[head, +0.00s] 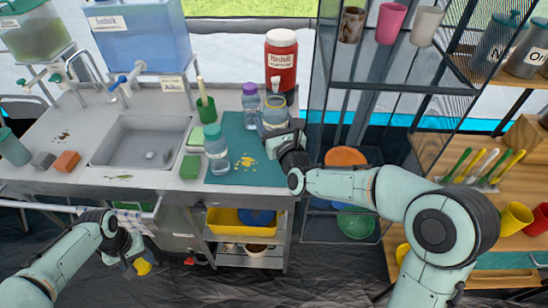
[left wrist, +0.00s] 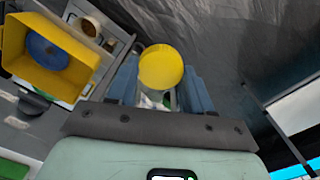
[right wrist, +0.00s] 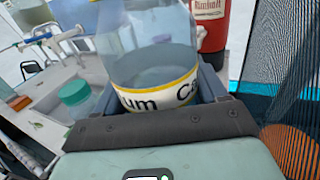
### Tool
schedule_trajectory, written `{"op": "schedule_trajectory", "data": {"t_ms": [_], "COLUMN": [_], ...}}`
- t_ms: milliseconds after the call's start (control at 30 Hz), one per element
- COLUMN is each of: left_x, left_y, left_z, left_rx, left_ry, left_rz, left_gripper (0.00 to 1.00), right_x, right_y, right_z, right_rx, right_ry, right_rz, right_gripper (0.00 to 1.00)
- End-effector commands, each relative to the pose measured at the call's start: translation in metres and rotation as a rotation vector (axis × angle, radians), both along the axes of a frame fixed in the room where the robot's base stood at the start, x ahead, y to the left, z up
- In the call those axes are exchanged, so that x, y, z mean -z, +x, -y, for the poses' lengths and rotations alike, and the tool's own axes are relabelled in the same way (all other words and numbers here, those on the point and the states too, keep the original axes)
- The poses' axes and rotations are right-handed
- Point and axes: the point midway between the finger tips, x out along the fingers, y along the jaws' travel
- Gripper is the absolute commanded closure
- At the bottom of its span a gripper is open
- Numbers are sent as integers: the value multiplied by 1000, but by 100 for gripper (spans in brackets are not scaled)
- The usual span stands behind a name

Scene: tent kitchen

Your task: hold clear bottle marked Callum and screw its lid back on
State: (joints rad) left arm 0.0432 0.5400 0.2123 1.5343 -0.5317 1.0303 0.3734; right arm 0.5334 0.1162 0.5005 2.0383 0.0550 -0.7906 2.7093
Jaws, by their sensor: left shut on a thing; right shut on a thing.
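The clear bottle (head: 273,115) has a white label with yellow edges, and no lid shows on its top in the head view. In the right wrist view the bottle (right wrist: 155,70) fills the jaws, and part of its label reads "um" and "Ca". My right gripper (head: 284,140) is shut around its lower body, over the back right of the teal mat. I cannot tell whether its base touches the mat. My left gripper (head: 136,262) is low, in front of the counter, shut on a round yellow lid (left wrist: 161,67). The lid is well apart from the bottle.
A purple-lidded bottle (head: 250,103) and a teal-lidded bottle (head: 216,152) stand near the teal mat (head: 235,176). A red dispenser (head: 281,62) is behind. A sink (head: 145,140) lies left. A yellow bin (head: 226,221) sits on the shelf under the counter. Metal shelving stands right.

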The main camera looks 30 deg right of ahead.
Motion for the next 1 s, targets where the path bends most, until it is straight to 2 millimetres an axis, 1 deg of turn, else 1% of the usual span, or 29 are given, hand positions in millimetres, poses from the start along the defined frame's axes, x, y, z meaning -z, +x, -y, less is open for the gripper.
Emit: {"op": "schedule_trajectory", "data": {"t_ms": [33, 100, 200, 300, 433, 700, 767, 1000], "left_x": [2, 3, 5, 6, 6, 6, 6, 10], "left_y": [0, 0, -1, -1, -1, -1, -1, -2], "left_z": [0, 0, 0, 0, 0, 0, 0, 0], "left_rx": [0, 0, 0, 0, 0, 0, 0, 0], "left_ry": [0, 0, 0, 0, 0, 0, 0, 0], "left_rz": [-1, -1, -2, -2, -2, -2, -2, -3], "left_gripper": [77, 77, 77, 77, 77, 77, 77, 77], "right_x": [18, 37, 59, 74, 83, 83, 85, 121], "right_y": [0, 0, 0, 0, 0, 0, 0, 0], "right_z": [0, 0, 0, 0, 0, 0, 0, 0], "right_rx": [0, 0, -1, 0, 1, 1, 1, 0], "right_ry": [4, 4, 3, 2, 0, -1, 0, 1], "right_rz": [-6, -5, -4, -1, 1, 2, 1, -2], "right_gripper": [83, 83, 83, 83, 83, 83, 83, 83]}}
